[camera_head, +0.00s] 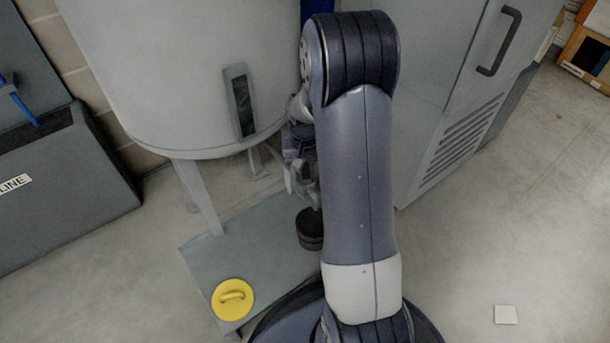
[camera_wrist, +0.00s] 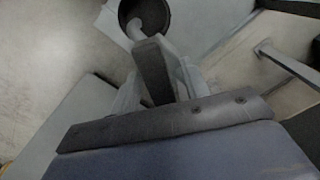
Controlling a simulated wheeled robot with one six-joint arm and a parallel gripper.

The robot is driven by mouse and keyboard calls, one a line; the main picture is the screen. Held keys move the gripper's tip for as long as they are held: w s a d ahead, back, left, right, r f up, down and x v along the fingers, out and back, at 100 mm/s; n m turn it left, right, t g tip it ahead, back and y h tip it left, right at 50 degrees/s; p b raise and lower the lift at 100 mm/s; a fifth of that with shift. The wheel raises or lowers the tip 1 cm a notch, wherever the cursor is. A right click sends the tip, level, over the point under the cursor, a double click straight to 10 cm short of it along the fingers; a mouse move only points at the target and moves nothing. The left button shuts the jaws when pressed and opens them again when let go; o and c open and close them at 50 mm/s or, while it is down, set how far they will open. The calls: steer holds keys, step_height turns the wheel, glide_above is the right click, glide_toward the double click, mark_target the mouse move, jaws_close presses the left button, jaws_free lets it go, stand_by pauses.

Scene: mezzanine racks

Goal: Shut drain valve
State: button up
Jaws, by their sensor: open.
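The drain valve is under the grey tank (camera_head: 190,70), mostly hidden behind my arm in the head view. In the wrist view a dark flat bar (camera_wrist: 155,72), which looks like the valve's lever, stands in front of my gripper (camera_wrist: 160,88). Pale finger-like parts show on both sides of the bar; I cannot tell whether they touch it. A curved grey spout (camera_wrist: 134,30) ends over a round black cup (camera_wrist: 150,12). The cup also shows below the tank in the head view (camera_head: 309,232). My gripper is open and largely hidden in the head view (camera_head: 301,180).
A yellow disc with a handle (camera_head: 233,299) lies on the grey base plate (camera_head: 205,262). Tank legs (camera_head: 197,195) stand on the plate. A grey cabinet (camera_head: 445,95) is at the right, a dark grey unit (camera_head: 60,190) at the left. Floor at the lower right is mostly clear.

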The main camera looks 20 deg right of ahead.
steer(key=shift+f, duration=0.55)
jaws_close()
steer(key=shift+r+m, duration=0.1)
steer(key=shift+m, duration=0.3)
steer(key=m+p, duration=0.2)
steer(key=m, duration=0.2)
steer(key=shift+m+p, duration=0.4)
steer(key=m+p, duration=0.2)
steer(key=m, duration=0.4)
steer(key=shift+m, duration=0.3)
